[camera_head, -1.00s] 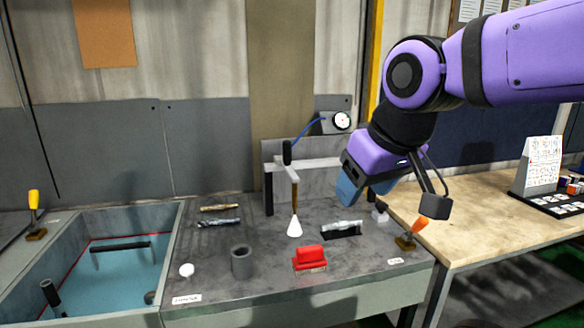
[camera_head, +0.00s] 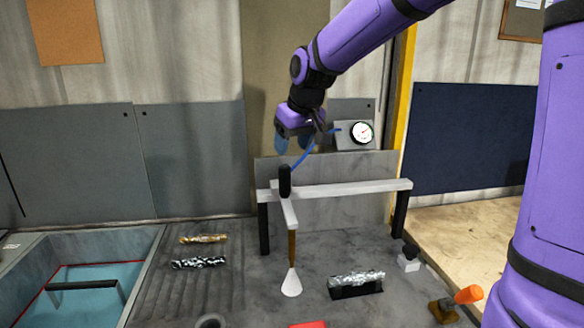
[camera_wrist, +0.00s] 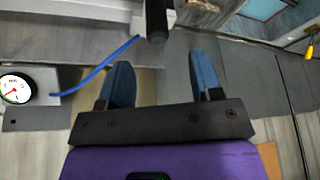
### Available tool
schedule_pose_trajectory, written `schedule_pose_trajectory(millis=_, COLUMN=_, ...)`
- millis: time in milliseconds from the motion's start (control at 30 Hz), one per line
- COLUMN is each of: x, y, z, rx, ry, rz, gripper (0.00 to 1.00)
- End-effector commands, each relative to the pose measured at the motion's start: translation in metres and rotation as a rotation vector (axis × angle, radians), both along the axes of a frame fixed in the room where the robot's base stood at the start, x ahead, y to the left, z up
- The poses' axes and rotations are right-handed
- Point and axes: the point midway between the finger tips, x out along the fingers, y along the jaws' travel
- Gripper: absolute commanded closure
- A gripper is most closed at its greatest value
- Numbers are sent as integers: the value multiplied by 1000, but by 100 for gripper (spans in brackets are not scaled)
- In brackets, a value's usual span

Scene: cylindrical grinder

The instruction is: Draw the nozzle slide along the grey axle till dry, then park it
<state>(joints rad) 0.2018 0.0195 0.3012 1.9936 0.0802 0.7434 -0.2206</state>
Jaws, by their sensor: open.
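The nozzle slide has a black upright handle (camera_head: 285,180), a short white arm (camera_head: 289,212), a brown pipe and a white cone nozzle (camera_head: 291,284). It sits near the left end of a white rail (camera_head: 350,188). A silver-grey axle (camera_head: 356,279) lies in a black cradle (camera_head: 357,292), right of the nozzle. My gripper (camera_head: 293,142) is open and empty, just above the handle and apart from it. In the wrist view the handle (camera_wrist: 156,20) stands ahead, between the lines of my open blue fingers (camera_wrist: 162,80).
A dial gauge (camera_head: 362,132) with a blue hose (camera_head: 302,156) is close to my gripper. A gold-brown piece (camera_head: 203,239) and a black-and-silver piece (camera_head: 198,262) lie at left. An orange-handled lever (camera_head: 468,295) is at right. A blue-lined basin (camera_head: 95,285) is far left.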

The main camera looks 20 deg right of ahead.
Motion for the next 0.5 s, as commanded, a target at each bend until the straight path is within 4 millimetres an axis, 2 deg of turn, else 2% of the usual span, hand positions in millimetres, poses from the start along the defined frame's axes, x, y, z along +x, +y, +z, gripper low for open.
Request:
schedule_pose_trajectory(millis=267, x=13, y=3, z=-17, rx=5, ry=3, rz=7, gripper=41)
schedule_pose_trajectory(millis=500, x=27, y=7, z=-56, rx=5, ry=4, rz=7, gripper=41)
